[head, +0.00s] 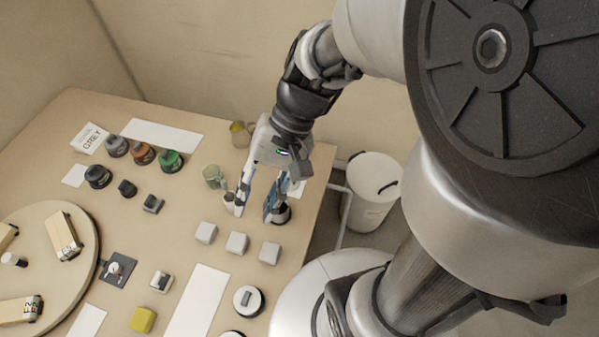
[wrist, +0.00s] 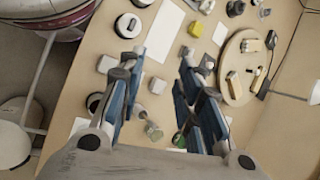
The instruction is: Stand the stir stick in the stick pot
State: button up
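My gripper (head: 254,209) is open over the right part of the bench, with its fingers wide apart and pointing down. It also shows in the wrist view (wrist: 157,93), with nothing clearly held between the fingers. A translucent green cup (head: 213,176) stands just left of the left finger in the head view. An olive-yellow cup (head: 240,134) stands farther back. I cannot tell which vessel is the stick pot.
Several pale cubes (head: 237,243) lie in front of my gripper. A dark round item (head: 282,214) is beside the right finger. Dark, orange and green jars (head: 170,160) stand at the back left. A round wooden board (head: 85,262) is at left. A white bin (head: 371,195) stands beyond the bench's right edge.

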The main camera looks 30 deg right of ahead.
jog(key=s+d+r+n+t+h, duration=0.4)
jog(key=d+r+n+t+h, duration=0.1)
jog(key=d+r+t+h, duration=0.1)
jog(key=shift+d+r, duration=0.25)
jog(key=shift+r, duration=0.45)
jog(key=shift+s, duration=0.1)
dwell(0.8)
